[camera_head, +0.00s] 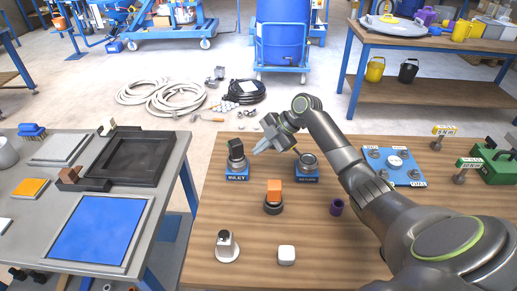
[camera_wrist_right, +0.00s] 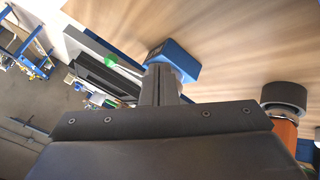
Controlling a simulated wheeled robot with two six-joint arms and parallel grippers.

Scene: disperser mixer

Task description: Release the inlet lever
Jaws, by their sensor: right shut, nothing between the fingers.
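A blue block (camera_head: 237,174) with a pale label, too small to read surely, stands on the wooden table and bears a grey round fitting with a black lever (camera_head: 236,147) on top. I take this to be the inlet lever. A similar labelled blue block (camera_head: 307,178) with a round metal fitting stands to its right. My right gripper (camera_head: 257,150) is shut and empty, its tips just right of the black lever; I cannot tell if they touch it. In the wrist view the closed fingers (camera_wrist_right: 160,84) point toward a blue block (camera_wrist_right: 174,58). My left gripper is not in view.
An orange block on a dark round base (camera_head: 273,208), a white-based fitting (camera_head: 228,246), a white cube (camera_head: 286,255) and a purple cup (camera_head: 337,207) stand nearer. A grey table (camera_head: 170,168) is left, across a gap.

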